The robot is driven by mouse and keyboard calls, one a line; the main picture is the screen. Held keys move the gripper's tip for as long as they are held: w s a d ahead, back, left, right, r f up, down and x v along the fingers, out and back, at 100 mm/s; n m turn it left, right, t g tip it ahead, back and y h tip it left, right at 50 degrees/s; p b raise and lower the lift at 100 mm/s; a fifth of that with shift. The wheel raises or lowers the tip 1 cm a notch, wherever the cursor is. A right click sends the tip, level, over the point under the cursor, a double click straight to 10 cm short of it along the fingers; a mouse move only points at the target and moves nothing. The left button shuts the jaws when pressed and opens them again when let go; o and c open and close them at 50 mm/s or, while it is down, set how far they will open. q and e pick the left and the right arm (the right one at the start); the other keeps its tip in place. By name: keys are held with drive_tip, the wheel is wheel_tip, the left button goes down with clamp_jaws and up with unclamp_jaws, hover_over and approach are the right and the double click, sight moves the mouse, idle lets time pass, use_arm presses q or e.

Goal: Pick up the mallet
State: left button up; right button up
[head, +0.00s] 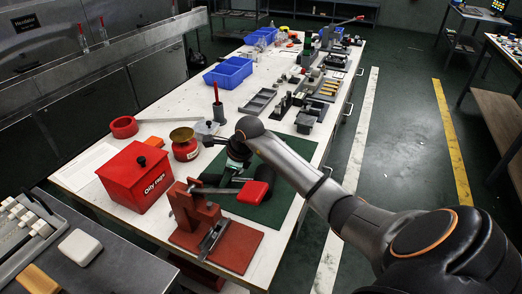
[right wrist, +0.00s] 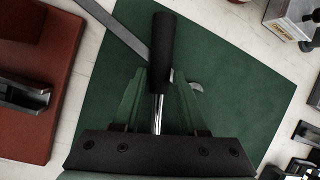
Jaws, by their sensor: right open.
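The mallet's black handle (right wrist: 162,50) and bright metal shaft show in the right wrist view, over the green mat (right wrist: 215,65). The shaft runs down between my fingers to the palm; the mallet's head is hidden. My right gripper (right wrist: 160,75) is open, with one green finger on each side of the shaft. I cannot tell whether either finger touches it. In the head view, my right gripper (head: 238,165) is low over the green mat (head: 283,208), and the mallet is hard to separate from dark parts there. My left gripper is not in view.
A red press (head: 225,245) with a red-ended lever (head: 255,192) stands close in front of my gripper. A red oily rags box (head: 140,180) and a red can (head: 184,147) are to the left. Blue bins (head: 228,73) and fixtures fill the table's far part.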

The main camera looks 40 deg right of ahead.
drive_tip(key=shift+w+f, duration=0.25)
drive_tip(key=shift+f, duration=0.25)
clamp_jaws()
drive_tip(key=shift+r, duration=0.1)
